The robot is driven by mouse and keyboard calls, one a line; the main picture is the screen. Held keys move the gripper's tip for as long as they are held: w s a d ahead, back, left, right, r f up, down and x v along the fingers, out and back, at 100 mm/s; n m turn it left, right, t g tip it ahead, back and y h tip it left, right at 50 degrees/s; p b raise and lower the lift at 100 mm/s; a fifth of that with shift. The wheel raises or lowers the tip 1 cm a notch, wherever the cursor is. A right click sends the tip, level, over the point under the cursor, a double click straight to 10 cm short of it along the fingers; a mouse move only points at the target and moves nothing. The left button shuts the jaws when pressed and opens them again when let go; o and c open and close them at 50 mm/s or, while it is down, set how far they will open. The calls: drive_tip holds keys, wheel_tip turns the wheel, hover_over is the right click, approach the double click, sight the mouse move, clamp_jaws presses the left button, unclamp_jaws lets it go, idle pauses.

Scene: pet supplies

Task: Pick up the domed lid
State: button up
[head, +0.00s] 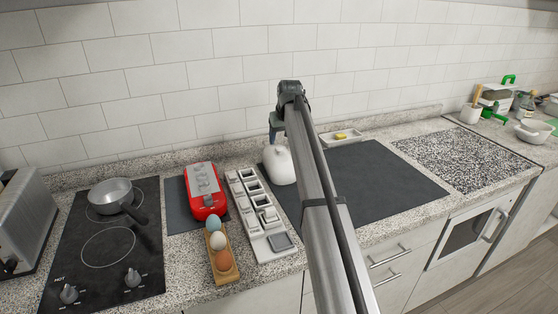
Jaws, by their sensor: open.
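A smooth white domed object (280,168), which looks like the domed lid, sits on the left part of a dark mat (385,182). A small white piece sticks out at its left side. My arm crosses in front and hides its right edge. My gripper (275,141) points down at the top of the white dome, with its jaws open. It is close to the dome; whether it touches cannot be told. The fingers are small and partly hidden here.
Left of the dome are a grey-white compartment tray (281,242), a red appliance (205,206), a wooden egg holder (226,273) and a cooktop (84,262) with a pan (108,192). A small dish (357,135) with a yellow item lies behind. The mat's right part is clear.

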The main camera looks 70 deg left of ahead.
sight(279, 146)
drive_tip(key=shift+x, duration=2.35)
drive_tip(key=shift+s, duration=0.2)
drive_tip(key=shift+c, duration=0.3)
clamp_jaws()
